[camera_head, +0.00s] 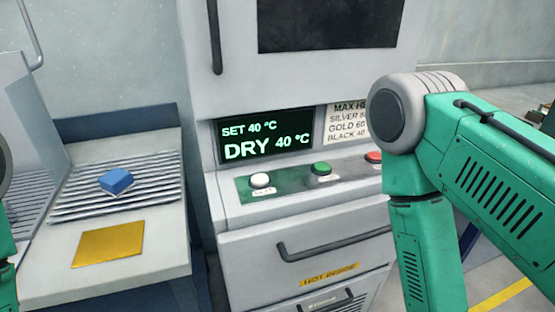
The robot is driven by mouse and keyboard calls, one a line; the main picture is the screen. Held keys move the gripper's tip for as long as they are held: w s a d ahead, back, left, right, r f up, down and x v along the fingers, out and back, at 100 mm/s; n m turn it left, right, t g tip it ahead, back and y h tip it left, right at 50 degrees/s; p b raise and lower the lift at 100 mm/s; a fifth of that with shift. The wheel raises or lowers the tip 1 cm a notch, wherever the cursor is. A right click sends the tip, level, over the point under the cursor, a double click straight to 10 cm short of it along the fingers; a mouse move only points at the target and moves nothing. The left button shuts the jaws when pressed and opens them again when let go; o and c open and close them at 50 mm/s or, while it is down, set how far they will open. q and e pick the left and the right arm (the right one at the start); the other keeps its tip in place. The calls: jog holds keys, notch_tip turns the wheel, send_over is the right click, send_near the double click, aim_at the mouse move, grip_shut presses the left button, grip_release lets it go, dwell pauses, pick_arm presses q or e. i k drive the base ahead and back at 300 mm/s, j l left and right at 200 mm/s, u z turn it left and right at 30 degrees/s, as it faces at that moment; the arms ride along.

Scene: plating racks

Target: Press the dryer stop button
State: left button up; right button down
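The dryer (300,215) is a pale grey cabinet in the middle of the head view. Its display (265,136) reads "SET 40 °C" and "DRY 40 °C". The red button is partly hidden behind my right arm. The labels under the buttons are too small to read. My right arm comes in from the right and bends downward in front of the dryer's right side; its gripper is out of frame. Only slivers of my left arm show at the left edge, without its gripper.
A blue block (116,181) lies on a ribbed rack (75,206) on the left bench, with a yellow patch (108,243) in front. Dark handles (335,243) stick out from the dryer's lower front. A sign (348,122) beside the display lists temperatures.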

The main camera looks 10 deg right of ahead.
aim_at(375, 156)
jog(key=z, duration=1.1)
